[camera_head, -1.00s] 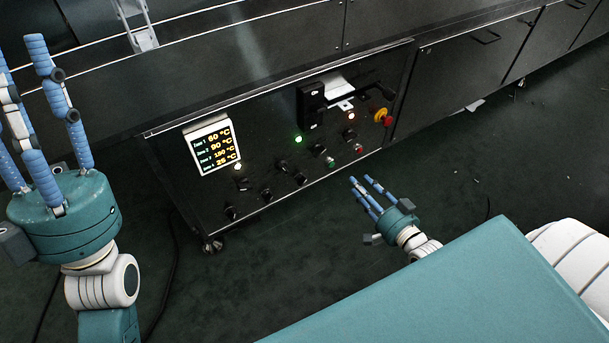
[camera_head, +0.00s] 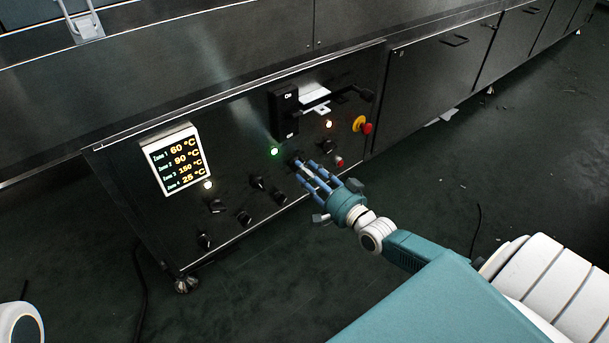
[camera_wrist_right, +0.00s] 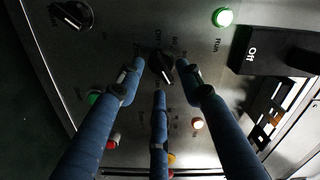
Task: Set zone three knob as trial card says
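The display (camera_head: 176,160) on the dark control panel reads Zone 1 60 °C, Zone 2 90 °C, Zone 3 150 °C and Zone 4 25 °C. Several black knobs, such as one knob (camera_head: 257,182), sit below and right of it; I cannot tell which is zone three. My right gripper (camera_head: 308,172) is at the panel, right of these knobs. In the right wrist view its fingers (camera_wrist_right: 160,78) are spread around a black knob (camera_wrist_right: 164,68), with no clear contact. I cannot read a trial card. My left gripper is out of view.
A green RUN lamp (camera_wrist_right: 222,17) and a black On/Off switch block (camera_head: 285,112) are close to my right gripper. A red and yellow emergency stop (camera_head: 362,125) is at the panel's right. White pieces (camera_head: 315,93) lie behind the switch lever.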

